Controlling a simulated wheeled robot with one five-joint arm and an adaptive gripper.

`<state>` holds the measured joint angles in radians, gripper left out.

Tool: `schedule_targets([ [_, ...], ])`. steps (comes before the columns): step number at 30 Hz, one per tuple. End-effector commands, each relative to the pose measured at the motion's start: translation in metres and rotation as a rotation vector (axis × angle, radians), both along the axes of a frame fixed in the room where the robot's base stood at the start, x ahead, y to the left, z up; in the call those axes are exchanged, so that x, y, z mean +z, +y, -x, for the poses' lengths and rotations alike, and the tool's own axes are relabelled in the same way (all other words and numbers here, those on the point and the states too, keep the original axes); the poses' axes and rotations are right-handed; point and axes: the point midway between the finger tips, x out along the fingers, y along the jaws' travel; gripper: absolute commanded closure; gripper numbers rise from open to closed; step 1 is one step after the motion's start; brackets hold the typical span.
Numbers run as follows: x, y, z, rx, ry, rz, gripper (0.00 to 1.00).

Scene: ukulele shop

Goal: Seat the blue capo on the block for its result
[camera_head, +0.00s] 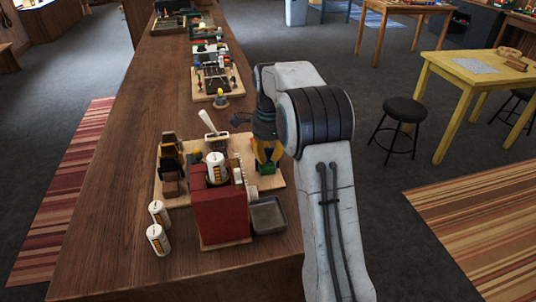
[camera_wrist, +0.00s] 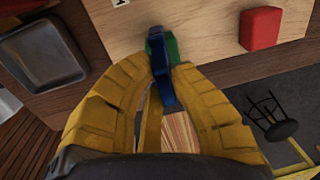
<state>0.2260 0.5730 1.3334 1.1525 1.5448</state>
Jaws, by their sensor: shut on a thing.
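My gripper (camera_head: 268,158) is over the right part of the light wood board (camera_head: 245,146), with its yellow fingers pointing down. In the wrist view my gripper (camera_wrist: 163,78) is shut on the blue capo (camera_wrist: 160,75), which sticks out between the fingertips. A green piece (camera_wrist: 172,48) is right beside the capo; I cannot tell whether they touch. The green piece also shows below the fingertips in the head view (camera_head: 268,169). A red block (camera_wrist: 261,29) lies on the board to the right in the wrist view. I cannot tell which piece is the task's block.
A tall red box (camera_head: 222,212) stands at the board's near edge, with a grey metal tray (camera_head: 268,214) to its right. White canisters (camera_head: 158,239) stand on the counter at the left. The board's edge is close to the counter's right edge. The counter's left strip is clear.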

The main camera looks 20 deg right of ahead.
Motion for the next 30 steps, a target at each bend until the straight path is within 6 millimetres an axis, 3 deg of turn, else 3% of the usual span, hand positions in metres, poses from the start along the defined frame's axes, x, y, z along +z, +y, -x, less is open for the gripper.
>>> schedule_targets([
  [20,-0.011,0.0,0.0,0.0,0.0,0.0,1.0],
  [21,-0.011,0.0,0.0,0.0,0.0,0.0,0.8],
  [22,-0.01,0.0,0.0,0.0,0.0,0.0,0.78],
  [30,-0.01,0.0,0.0,0.0,0.0,0.0,0.78],
])
